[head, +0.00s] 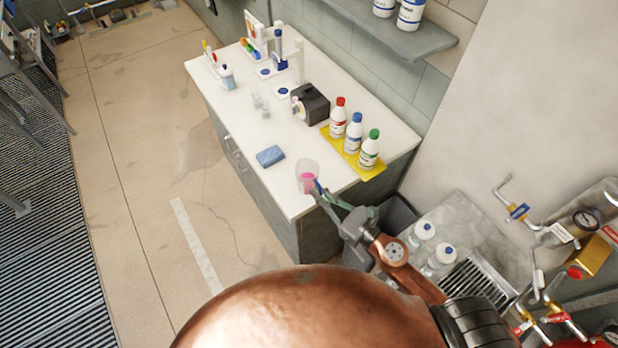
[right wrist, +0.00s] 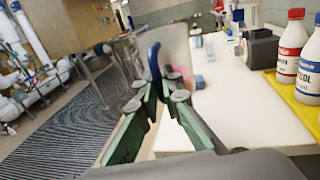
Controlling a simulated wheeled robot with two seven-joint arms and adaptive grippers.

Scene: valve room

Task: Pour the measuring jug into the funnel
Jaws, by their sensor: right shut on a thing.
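The measuring jug (head: 307,172) is a clear cup with pink liquid low inside, at the near end of the white counter. It looks about upright; I cannot tell whether its base touches the top. My right gripper (head: 319,189) is shut on the jug at its handle side. In the right wrist view the jug's clear wall (right wrist: 176,42) and blue handle (right wrist: 154,68) show between the fingers of the gripper (right wrist: 160,94). I cannot make out a funnel for sure. My left gripper is not in view.
The white counter (head: 236,125) carries a blue sponge (head: 270,156), a dark box device (head: 311,104), small clear vessels (head: 261,104) and bottles with red (head: 338,117), blue (head: 353,133) and green (head: 370,149) caps on a yellow tray (head: 376,173). A shelf (head: 400,36) hangs above.

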